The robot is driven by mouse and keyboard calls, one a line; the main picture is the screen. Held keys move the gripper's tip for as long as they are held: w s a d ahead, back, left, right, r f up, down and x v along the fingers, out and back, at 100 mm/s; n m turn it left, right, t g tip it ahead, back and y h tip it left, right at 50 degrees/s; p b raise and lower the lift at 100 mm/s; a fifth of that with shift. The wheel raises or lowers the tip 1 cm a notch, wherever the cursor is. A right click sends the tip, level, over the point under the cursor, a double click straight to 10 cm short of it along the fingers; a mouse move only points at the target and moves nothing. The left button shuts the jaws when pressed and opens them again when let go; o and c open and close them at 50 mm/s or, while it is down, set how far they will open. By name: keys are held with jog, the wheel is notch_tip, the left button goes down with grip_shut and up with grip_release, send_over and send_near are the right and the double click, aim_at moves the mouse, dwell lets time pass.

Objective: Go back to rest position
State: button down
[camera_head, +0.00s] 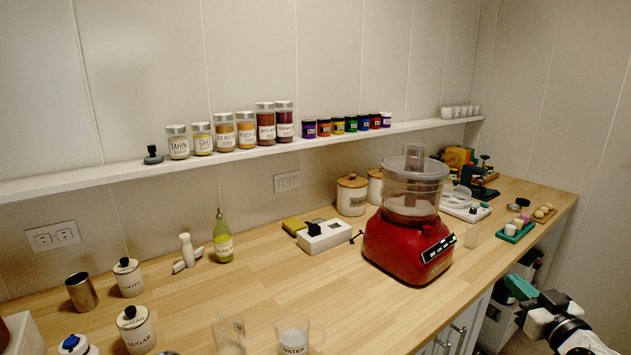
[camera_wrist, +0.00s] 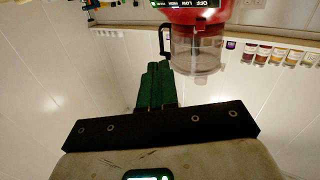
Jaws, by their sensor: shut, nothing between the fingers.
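My gripper (camera_head: 520,287) is at the lower right in the head view, beside the front edge of the counter and low near the cabinet side. In the wrist view, its green fingers (camera_wrist: 154,88) are together with nothing between them. The red food processor (camera_head: 408,245) stands on the counter with its clear bowl on top. It also shows upside down in the wrist view (camera_wrist: 196,45), apart from the fingers.
The wooden counter (camera_head: 270,270) holds canisters, a green bottle (camera_head: 222,240), a white switch box (camera_head: 323,236) and a teal tray (camera_head: 515,232). A wall shelf (camera_head: 350,133) carries several jars. Cabinet doors (camera_head: 465,330) lie below the counter edge.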

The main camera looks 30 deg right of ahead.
jog(key=w+a+f+n+g+y, duration=0.1)
jog(key=a+f+n+g+y, duration=0.4)
jog(key=a+f, duration=1.5)
jog(key=s+a+f+m+g+y, duration=0.1)
jog(key=s+a+f+g+y, duration=0.1)
jog(key=s+a+f+g, duration=0.4)
jog(key=s+a+g, duration=0.4)
jog(key=s+a, duration=0.4)
jog(key=s, duration=0.2)
jog(key=shift+y, duration=0.3)
